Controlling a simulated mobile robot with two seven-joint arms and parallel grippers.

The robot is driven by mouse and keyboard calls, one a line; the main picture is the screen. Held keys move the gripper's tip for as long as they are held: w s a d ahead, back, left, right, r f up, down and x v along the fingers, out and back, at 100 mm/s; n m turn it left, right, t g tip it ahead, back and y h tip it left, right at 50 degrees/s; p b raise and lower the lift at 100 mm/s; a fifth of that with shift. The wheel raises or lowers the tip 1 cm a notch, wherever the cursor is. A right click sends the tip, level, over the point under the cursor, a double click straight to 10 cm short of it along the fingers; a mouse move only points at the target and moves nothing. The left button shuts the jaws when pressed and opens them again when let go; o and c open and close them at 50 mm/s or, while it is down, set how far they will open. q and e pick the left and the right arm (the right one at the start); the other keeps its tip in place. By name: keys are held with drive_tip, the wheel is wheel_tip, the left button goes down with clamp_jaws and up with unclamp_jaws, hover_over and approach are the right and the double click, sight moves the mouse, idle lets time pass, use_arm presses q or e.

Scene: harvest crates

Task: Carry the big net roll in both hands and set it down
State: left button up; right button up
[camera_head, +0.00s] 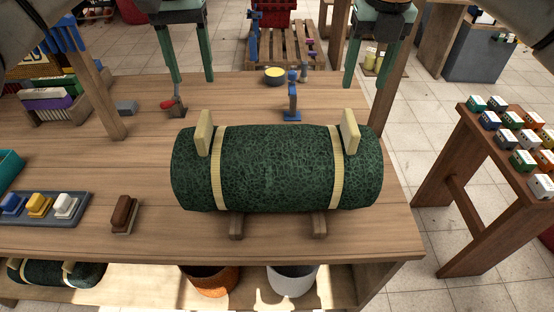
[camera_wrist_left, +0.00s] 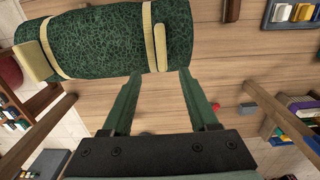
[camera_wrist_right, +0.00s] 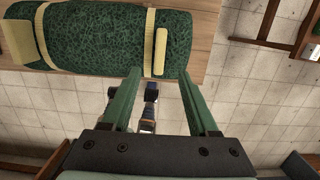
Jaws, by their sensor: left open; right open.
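The big net roll (camera_head: 280,165) is dark green with two cream straps and two upright cream handles. It lies sideways on two wooden blocks (camera_head: 236,228) on the table. My left gripper (camera_head: 193,82) is open and empty, apart from the left handle (camera_head: 204,133); in the left wrist view that handle (camera_wrist_left: 160,47) lies just beyond the fingertips (camera_wrist_left: 158,72). My right gripper (camera_head: 366,85) is open and empty, apart from the right handle (camera_head: 349,132); in the right wrist view that handle (camera_wrist_right: 160,50) lies just beyond the fingertips (camera_wrist_right: 160,71).
A side stand (camera_head: 470,175) holds small boxes.

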sight(202, 120)
use_arm(q)
drive_tip(key=shift+a+r, duration=0.15)
wheel_tip(202, 120, down, 12)
drive_tip(key=shift+f, duration=0.25)
use_arm(e)
drive_tip(key=f, duration=0.4)
drive_tip(key=w+f, duration=0.1)
drive_tip(key=f, duration=0.7)
drive_tip(key=shift+w+f, duration=0.2)
drive_tip(key=shift+w, duration=0.05)
use_arm(q)
clamp_jaws()
use_arm(e)
clamp_jaws()
